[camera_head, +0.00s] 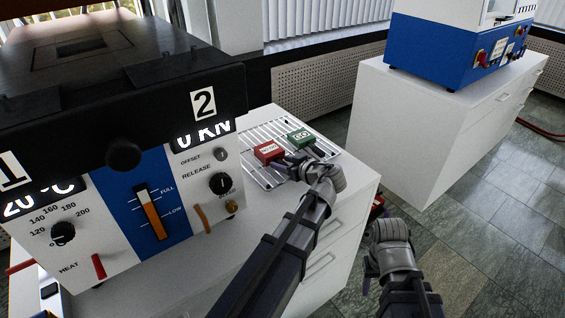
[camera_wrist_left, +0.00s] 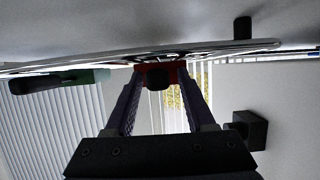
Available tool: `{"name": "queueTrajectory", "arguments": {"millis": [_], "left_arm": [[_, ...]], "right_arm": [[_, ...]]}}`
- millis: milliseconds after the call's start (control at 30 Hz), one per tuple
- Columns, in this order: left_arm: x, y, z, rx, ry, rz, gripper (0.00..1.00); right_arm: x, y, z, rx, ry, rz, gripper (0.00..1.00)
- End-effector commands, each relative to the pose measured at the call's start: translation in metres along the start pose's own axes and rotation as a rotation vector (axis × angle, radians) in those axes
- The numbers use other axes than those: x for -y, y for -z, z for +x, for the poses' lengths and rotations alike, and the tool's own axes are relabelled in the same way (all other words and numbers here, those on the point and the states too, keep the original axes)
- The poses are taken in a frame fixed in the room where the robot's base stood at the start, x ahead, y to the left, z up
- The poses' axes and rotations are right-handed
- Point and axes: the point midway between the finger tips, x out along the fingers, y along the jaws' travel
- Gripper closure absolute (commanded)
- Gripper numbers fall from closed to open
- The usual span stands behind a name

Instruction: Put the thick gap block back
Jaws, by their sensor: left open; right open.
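A red block (camera_head: 268,152) and a green block (camera_head: 300,138), each with a white label and a black handle, are on the wire rack (camera_head: 262,176). The labels are too small to read surely, so I cannot tell which block is thick. My left gripper (camera_head: 290,162) is open at the red block's handle. In the left wrist view the red block (camera_wrist_left: 172,66) shows between the open fingers (camera_wrist_left: 158,100), its black knob facing the camera; contact is unclear. The green block (camera_wrist_left: 100,75) is to the left there. My right gripper (camera_head: 376,212) is low beside the cabinet, open and partly hidden.
The rack lies on a white cabinet top (camera_head: 345,180) whose right edge is close. A blue machine (camera_head: 440,50) stands on another white cabinet (camera_head: 420,110), with tiled floor between.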

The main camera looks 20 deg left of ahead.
Motion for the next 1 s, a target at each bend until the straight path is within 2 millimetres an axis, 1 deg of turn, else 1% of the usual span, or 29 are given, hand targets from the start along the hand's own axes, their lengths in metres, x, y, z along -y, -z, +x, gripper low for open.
{"name": "queueTrajectory", "arguments": {"millis": [33, 300, 500, 600, 700, 1000], "left_arm": [[0.001, 0.002, -0.011, 0.0, -0.003, 0.002, 0.45], [0.001, 0.004, -0.067, -0.001, -0.004, 0.002, 0.45], [0.0, 0.002, -0.099, 0.0, -0.003, 0.002, 0.45], [0.0, 0.001, -0.109, 0.0, -0.002, 0.001, 0.45], [0.0, 0.001, -0.114, 0.0, -0.001, 0.0, 0.45], [0.0, 0.0, -0.116, 0.0, 0.0, 0.0, 0.45]], "right_arm": [[-0.001, 0.0, -0.006, 0.0, 0.0, 0.0, 0.5], [-0.003, -0.002, -0.029, 0.0, 0.0, 0.0, 0.5], [-0.004, -0.002, -0.04, 0.0, 0.0, 0.0, 0.5], [-0.004, -0.003, -0.043, 0.0, 0.0, 0.0, 0.5], [-0.004, -0.003, -0.044, 0.0, 0.0, 0.0, 0.5], [-0.004, -0.003, -0.044, 0.0, 0.0, 0.0, 0.5]]}}
